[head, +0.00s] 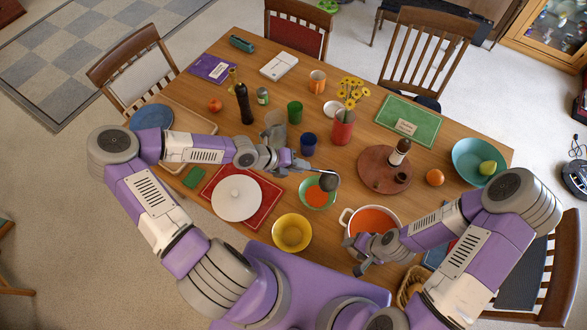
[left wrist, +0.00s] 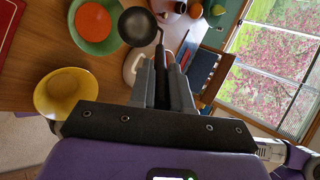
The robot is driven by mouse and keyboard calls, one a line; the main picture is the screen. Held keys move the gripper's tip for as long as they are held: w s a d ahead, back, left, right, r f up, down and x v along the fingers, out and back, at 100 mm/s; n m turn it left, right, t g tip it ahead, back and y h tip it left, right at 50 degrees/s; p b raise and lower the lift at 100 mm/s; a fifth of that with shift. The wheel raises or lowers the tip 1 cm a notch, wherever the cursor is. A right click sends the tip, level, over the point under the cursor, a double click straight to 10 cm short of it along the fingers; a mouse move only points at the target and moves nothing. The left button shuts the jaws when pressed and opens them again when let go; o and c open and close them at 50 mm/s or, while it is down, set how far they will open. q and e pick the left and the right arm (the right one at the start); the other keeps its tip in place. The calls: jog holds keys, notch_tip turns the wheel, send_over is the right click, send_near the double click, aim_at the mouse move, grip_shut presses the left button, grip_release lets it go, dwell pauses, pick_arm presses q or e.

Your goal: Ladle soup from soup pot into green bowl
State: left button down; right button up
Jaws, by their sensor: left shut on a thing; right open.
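The green bowl (head: 305,200) stands on the table with orange soup in it; it also shows in the left wrist view (left wrist: 76,35). The white soup pot (head: 346,216) with orange soup stands to its right, near the table's front edge. My left gripper (head: 290,163) is shut on the handle of a dark ladle (head: 329,182). The ladle's head is at the bowl's right upper rim, and it is dark in the left wrist view (left wrist: 137,27); I see no soup in it. My right gripper (head: 364,258) is open and empty, just in front of the pot.
A yellow bowl (head: 291,232) stands in front of the green bowl. A white round lid or plate (head: 236,198) lies on a red mat at left. A blue cup (head: 309,143) and red vase (head: 342,128) stand behind. A round wooden board (head: 372,172) lies behind the pot.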

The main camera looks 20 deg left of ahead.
pick_arm(q)
jog(key=shift+w+d+r+g+y+b, duration=0.15)
jog(key=shift+w+d+y+b, duration=0.2)
jog(key=shift+d+b, duration=0.4)
jog(key=shift+w+d+r+g+y+b, duration=0.2)
jog(key=shift+w+d+b, duration=0.25)
jog(key=shift+b, duration=0.6)
jog(key=w+d+y, duration=0.1)
jog(key=w+d+r+g+y, duration=0.1)
jog(key=d, duration=0.1)
jog(key=shift+w+d, duration=0.15)
jog(key=shift+d, duration=0.05)
jog(key=w+d+r+g+y+p, duration=0.2)
jog(key=w+d+r+y+p, duration=0.1)
jog(key=w+d+r+p, duration=0.1)
jog(key=shift+d+g+y+p, duration=0.3)
jog(key=shift+d+g+y, duration=0.05)
jog(key=shift+d, duration=0.45)
jog(key=shift+s, duration=0.15)
